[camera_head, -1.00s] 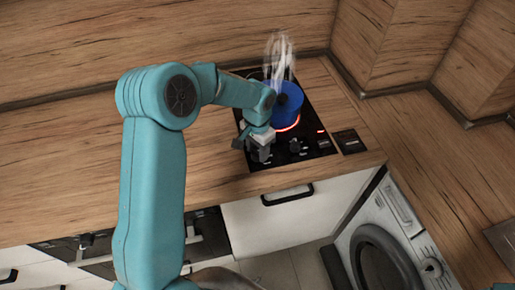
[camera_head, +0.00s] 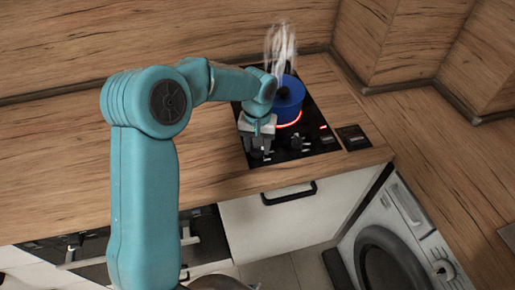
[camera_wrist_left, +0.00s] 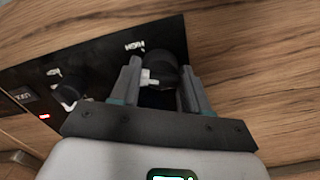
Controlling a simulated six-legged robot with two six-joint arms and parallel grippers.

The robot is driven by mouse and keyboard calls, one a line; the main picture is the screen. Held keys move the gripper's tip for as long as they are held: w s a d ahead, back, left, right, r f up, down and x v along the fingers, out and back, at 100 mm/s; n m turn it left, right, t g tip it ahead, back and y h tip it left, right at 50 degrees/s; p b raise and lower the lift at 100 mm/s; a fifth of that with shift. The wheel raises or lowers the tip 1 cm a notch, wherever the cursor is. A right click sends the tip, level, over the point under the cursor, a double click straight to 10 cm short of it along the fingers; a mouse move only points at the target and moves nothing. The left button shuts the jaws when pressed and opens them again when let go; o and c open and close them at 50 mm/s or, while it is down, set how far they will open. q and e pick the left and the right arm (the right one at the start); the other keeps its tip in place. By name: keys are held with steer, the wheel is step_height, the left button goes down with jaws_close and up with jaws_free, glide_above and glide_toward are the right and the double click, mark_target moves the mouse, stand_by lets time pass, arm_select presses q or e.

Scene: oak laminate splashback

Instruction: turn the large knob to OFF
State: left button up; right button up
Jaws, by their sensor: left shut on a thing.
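The large knob (camera_wrist_left: 162,68) is dark with a white pointer mark and sits on the black hob panel (camera_wrist_left: 105,62). In the left wrist view it lies between the two fingers of my left gripper (camera_wrist_left: 160,82), which is shut on it. The pointer faces left in that view, and the label HIGH is printed beside the knob. In the head view my left gripper (camera_head: 259,149) is at the hob's front left corner and hides the held knob. My right gripper is not in view.
A blue pot (camera_head: 288,104) steams on a glowing red ring just behind my gripper. A second knob (camera_head: 299,142) is to the right, also visible in the wrist view (camera_wrist_left: 68,94). A red light (camera_head: 323,127) is lit. The wooden counter (camera_head: 215,150) to the left is clear.

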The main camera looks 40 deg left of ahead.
arm_select(q)
steer(key=n+b, duration=0.2)
steer(key=n, duration=0.3)
steer(key=shift+w+n, duration=0.1)
steer(key=shift+n, duration=0.2)
steer(key=n+b, duration=0.2)
steer(key=n, duration=0.3)
steer(key=n+b, duration=0.1)
steer(key=n, duration=0.5)
steer(key=shift+a+r+n+b, duration=0.1)
steer(key=shift+n+b, duration=0.3)
steer(key=n+b, duration=0.1)
steer(key=n, duration=0.4)
steer(key=shift+n, duration=0.4)
steer(key=o, duration=1.1)
steer(key=shift+c, duration=0.2)
step_height(320, 180, up, 16)
steer(key=p, duration=0.2)
steer(key=shift+r+p, duration=0.15)
steer(key=shift+p, duration=0.15)
steer(key=shift+s, duration=0.2)
